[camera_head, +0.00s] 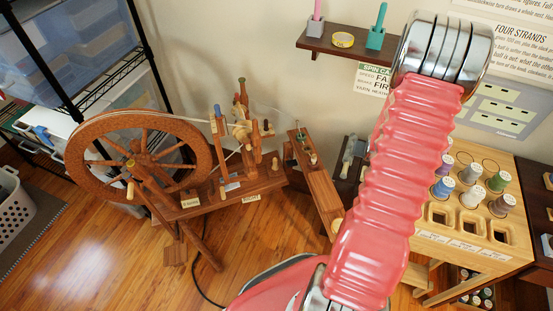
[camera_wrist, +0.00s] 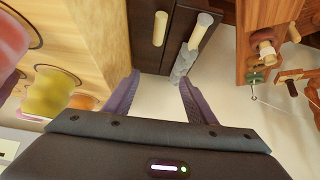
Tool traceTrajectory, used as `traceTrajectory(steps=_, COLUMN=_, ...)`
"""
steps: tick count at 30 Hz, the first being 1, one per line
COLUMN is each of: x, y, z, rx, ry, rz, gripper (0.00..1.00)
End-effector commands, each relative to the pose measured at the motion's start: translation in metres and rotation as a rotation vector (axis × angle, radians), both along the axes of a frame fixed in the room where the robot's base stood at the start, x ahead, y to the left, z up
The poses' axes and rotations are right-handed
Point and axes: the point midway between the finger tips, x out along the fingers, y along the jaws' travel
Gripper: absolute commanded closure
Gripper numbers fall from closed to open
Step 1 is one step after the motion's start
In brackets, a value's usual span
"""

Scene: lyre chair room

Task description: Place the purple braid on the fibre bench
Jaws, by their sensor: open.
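I cannot make out a purple braid in either view. My gripper (camera_wrist: 158,82) shows in the wrist view with its two purple-grey fingers apart and nothing clearly held between them. A mottled grey piece with a pale round handle (camera_wrist: 200,32) lies on a dark surface (camera_wrist: 168,52) beyond the fingertips, near the right finger. A grey piece (camera_head: 349,150) also shows in the head view beside my arm. My gripper is out of sight in the head view. I cannot tell which surface is the fibre bench.
A pale wooden stand (camera_head: 512,255) holds several spools, including a purple one (camera_head: 508,202). The spinning wheel (camera_head: 84,140) stands at left. The wooden floor (camera_head: 110,265) is open at front left.

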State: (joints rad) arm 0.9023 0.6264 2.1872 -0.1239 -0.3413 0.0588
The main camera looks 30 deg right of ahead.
Motion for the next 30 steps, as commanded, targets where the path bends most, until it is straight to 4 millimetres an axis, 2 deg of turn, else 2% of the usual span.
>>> traceTrajectory(steps=5, x=0.026, y=0.028, z=0.041, rx=-0.002, ry=0.010, rz=0.062, gripper=0.49)
traceTrajectory(steps=15, x=0.062, y=0.111, z=0.127, rx=0.007, ry=0.042, rz=0.201, gripper=0.49)
traceTrajectory(steps=23, x=0.069, y=0.182, z=0.185, rx=0.017, ry=0.065, rz=0.307, gripper=0.49)
traceTrajectory(steps=30, x=0.060, y=0.249, z=0.231, rx=0.027, ry=0.084, rz=0.409, gripper=0.49)
